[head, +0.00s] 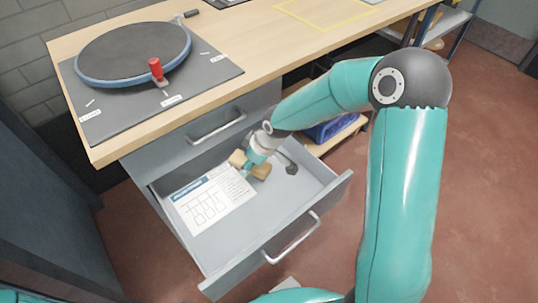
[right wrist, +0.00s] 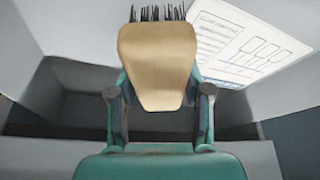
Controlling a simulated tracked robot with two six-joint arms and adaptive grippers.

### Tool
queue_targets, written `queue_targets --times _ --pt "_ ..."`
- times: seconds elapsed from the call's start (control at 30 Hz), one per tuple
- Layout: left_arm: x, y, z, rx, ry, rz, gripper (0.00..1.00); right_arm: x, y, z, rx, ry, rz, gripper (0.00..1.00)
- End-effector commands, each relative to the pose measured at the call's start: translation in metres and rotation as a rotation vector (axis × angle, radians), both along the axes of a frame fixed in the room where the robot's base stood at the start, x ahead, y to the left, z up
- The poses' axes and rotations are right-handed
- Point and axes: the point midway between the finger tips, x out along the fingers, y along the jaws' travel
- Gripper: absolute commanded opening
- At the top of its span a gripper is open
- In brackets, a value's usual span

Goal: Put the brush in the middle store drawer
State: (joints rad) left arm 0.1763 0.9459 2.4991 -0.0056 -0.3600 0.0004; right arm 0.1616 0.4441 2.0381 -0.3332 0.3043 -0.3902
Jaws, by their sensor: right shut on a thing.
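The brush (right wrist: 157,62) is a tan wooden block with dark bristles at its far end. My right gripper (right wrist: 158,105) is shut on it, with a finger at each side. In the head view the right gripper (head: 250,167) points down into the pulled-out drawer (head: 232,247), and tan parts of the brush (head: 261,171) show beside it. The brush is within or just above the drawer; I cannot tell whether it touches the bottom. This drawer sits below a shut drawer (head: 190,140). My left gripper is not in view.
A printed sheet (head: 213,204) lies on the drawer floor, and a dark tool (head: 287,162) lies at its back right. The worktop (head: 262,60) above carries a round turntable (head: 135,50) with a red knob (head: 156,68). The drawer's front part is clear.

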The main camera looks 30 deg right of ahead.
Motion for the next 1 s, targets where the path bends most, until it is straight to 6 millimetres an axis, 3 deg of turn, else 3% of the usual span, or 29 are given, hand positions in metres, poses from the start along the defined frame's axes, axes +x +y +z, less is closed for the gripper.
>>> queue_targets --times 0.1,0.2,0.57,0.73,1.0 --pt "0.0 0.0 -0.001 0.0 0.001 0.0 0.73 0.002 -0.032 -0.001 0.001 -0.001 -0.011 0.1" --pt "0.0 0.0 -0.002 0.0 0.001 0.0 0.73 0.004 -0.049 -0.001 0.0 -0.002 -0.007 0.1" --pt "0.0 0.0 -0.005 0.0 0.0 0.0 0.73 0.006 -0.08 -0.001 -0.001 -0.004 -0.004 0.1" --pt "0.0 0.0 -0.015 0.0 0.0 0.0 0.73 0.005 -0.076 -0.032 0.001 0.001 -0.001 0.1" --pt "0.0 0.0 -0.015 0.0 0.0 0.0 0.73 0.005 -0.077 -0.036 -0.001 -0.003 0.0 0.1"
